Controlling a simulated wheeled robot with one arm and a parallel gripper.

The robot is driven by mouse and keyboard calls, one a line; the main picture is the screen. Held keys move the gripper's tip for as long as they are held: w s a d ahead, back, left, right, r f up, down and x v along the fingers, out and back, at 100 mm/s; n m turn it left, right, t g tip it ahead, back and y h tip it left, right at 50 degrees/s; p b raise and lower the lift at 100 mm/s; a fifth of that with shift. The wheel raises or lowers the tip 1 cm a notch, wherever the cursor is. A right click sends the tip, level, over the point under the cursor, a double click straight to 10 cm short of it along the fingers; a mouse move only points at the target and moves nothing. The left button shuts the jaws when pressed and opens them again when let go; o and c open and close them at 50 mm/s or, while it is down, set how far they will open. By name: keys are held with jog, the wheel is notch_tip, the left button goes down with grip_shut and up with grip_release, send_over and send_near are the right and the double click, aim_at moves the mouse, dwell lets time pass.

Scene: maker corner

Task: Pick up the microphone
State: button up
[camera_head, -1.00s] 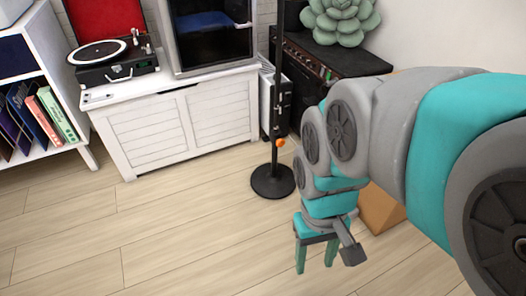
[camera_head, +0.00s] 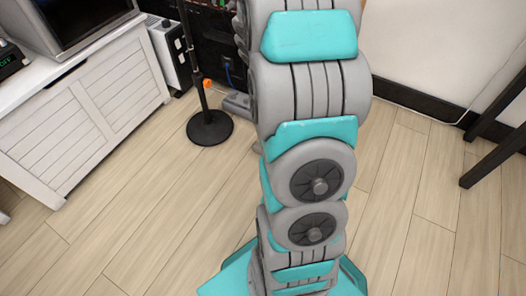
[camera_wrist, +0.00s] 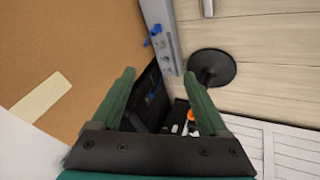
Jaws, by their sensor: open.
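No microphone can be made out in either current view. A black floor stand with a round base (camera_head: 209,128) stands left of my arm in the head view, its pole running up out of the frame. The base also shows in the wrist view (camera_wrist: 212,67), beyond the right finger. My gripper (camera_wrist: 158,74) is open, with two green fingers apart and nothing held between them. In the head view my arm hides the gripper.
A brown cardboard surface (camera_wrist: 60,60) with a pale strip fills the wrist view's left side, close to the gripper. A white cabinet (camera_head: 90,115) stands left. A black amplifier (camera_head: 222,50) is behind the stand. Dark legs (camera_head: 495,155) stand at right. Wooden floor (camera_head: 410,190) is clear.

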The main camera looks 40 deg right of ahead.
jog(key=w+d+f+n+t+y+b, duration=0.1)
jog(key=w+d+f+t+y, duration=0.1)
jog(key=d+f, duration=0.65)
jog(key=w+d+f+n+t+y+b, duration=0.1)
jog(key=w+d+f+n+t+b, duration=0.15)
jog(key=f, duration=1.05)
jog(key=s+a+f+t+y, duration=0.1)
jog(key=s+a+f+y, duration=0.1)
jog(key=f, duration=0.3)
jog(key=s+a+f+t+y+b, duration=0.1)
jog(key=s+a+f+y, duration=0.1)
jog(key=s+f, duration=0.2)
jog(key=s+a+f+t+y, duration=0.1)
jog(key=s+a+f+y, duration=0.1)
jog(key=f, duration=0.5)
jog(key=shift+s+a+f+t+y+b, duration=0.15)
jog(key=shift+s+f+t+y+b, duration=0.15)
jog(key=shift+s, duration=0.25)
jog(key=shift+w+a+f, duration=0.15)
jog(key=shift+a, duration=0.05)
jog(key=x, duration=0.3)
jog(key=b+x, duration=0.1)
jog(key=x, duration=0.3)
jog(key=shift+w+a, duration=0.15)
jog(key=shift+w, duration=0.05)
jog(key=shift+c, duration=0.2)
grip_shut()
